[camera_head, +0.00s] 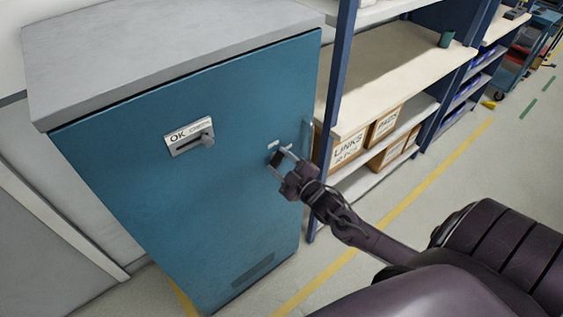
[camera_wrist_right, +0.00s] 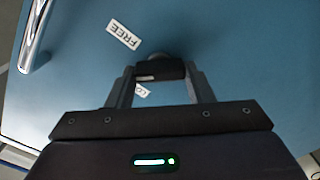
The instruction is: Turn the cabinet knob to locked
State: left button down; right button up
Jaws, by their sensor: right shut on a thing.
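The teal cabinet (camera_head: 190,215) stands at the left with its door facing me. The dark knob (camera_wrist_right: 160,70) sits on the door, between the fingers of my right gripper (camera_wrist_right: 160,82). My right gripper (camera_head: 279,157) is shut on the knob, near the door's right edge. In the right wrist view a white label reading FREE (camera_wrist_right: 123,34) is at the knob's upper left. A second label (camera_wrist_right: 141,91) is partly hidden below the knob, so its word cannot be read in full. My left gripper is not in view.
A chrome door handle (camera_wrist_right: 33,40) is beside the knob. Shelves (camera_head: 390,75) with boxes (camera_head: 347,148) stand close on the right. The floor by the yellow line (camera_head: 400,205) is clear.

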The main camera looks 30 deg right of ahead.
jog(key=n, duration=0.4)
jog(key=shift+f+n, duration=0.1)
jog(key=shift+n, duration=0.2)
jog(key=shift+a+n, duration=0.1)
jog(key=shift+n, duration=1.9)
jog(key=shift+f+n, duration=0.1)
jog(key=shift+n, duration=0.2)
jog(key=o, duration=1)
jog(key=shift+s+f, duration=0.1)
jog(key=shift+s, duration=0.25)
jog(key=s+b, duration=0.1)
jog(key=s, duration=0.6)
jog(key=shift+d, duration=0.35)
